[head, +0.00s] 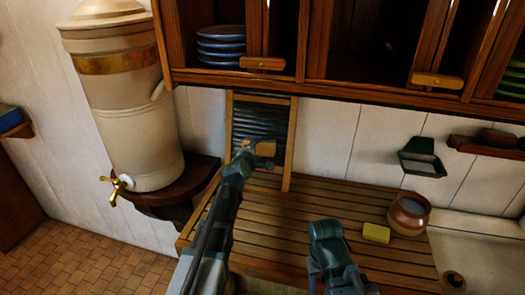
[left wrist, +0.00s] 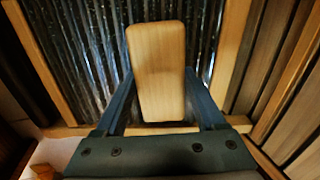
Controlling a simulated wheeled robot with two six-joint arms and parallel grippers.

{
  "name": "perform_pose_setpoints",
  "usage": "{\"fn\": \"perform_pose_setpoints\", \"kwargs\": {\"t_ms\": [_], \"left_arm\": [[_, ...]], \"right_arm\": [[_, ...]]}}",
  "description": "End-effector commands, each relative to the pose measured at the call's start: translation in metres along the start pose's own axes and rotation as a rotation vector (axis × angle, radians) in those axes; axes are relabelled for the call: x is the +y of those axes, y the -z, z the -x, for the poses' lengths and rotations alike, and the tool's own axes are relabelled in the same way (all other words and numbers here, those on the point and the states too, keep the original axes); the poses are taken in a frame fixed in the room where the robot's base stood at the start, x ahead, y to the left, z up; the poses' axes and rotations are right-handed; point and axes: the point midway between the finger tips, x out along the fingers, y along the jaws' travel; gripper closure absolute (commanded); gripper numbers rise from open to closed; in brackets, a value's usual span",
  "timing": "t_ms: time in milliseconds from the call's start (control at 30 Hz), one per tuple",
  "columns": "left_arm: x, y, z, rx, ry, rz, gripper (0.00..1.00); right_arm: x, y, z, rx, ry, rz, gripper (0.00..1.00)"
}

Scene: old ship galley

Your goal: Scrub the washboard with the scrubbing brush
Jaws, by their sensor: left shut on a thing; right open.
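The washboard (head: 258,118) leans upright against the white wall at the back of the slatted counter. It has a wooden frame and a dark ribbed metal face, which also fills the left wrist view (left wrist: 82,50). My left gripper (head: 252,150) is shut on the scrubbing brush (left wrist: 157,70), whose pale wooden back faces the wrist camera. The brush (head: 265,148) is in front of the lower part of the ribbed face. Its bristles are hidden, so I cannot tell whether they touch the ribs. My right gripper (head: 325,232) is over the counter, open, with nothing seen in it.
A slatted wooden counter (head: 270,215) carries a yellow sponge or soap block (head: 376,233) and a brown pot (head: 408,213). A cream water urn (head: 130,110) stands on a shelf at left. Cupboards (head: 340,95) overhang the counter. A green soap dish (head: 421,160) is on the wall.

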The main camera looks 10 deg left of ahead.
Motion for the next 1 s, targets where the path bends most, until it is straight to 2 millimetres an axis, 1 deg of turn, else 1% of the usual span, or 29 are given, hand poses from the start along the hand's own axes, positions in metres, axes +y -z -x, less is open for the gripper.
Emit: {"fn": "perform_pose_setpoints", "kwargs": {"t_ms": [33,200,600,767,1000], "left_arm": [[0.001,0.005,0.000,0.002,-0.001,0.001,1.00],[0.001,0.012,0.001,0.000,0.000,0.000,1.00],[0.001,0.013,0.002,-0.001,0.000,0.000,1.00],[0.001,0.013,0.013,0.000,0.000,0.000,1.00],[0.002,0.013,0.036,0.000,0.000,0.000,1.00]], "right_arm": [[0.000,0.000,0.000,0.000,0.000,0.000,0.50],[0.000,0.000,0.000,0.000,0.000,0.000,0.50],[0.000,0.000,0.001,0.000,0.000,0.000,0.50],[0.000,0.000,0.004,0.000,0.000,0.000,0.50],[0.001,-0.001,0.010,0.000,0.000,0.000,0.50]]}}
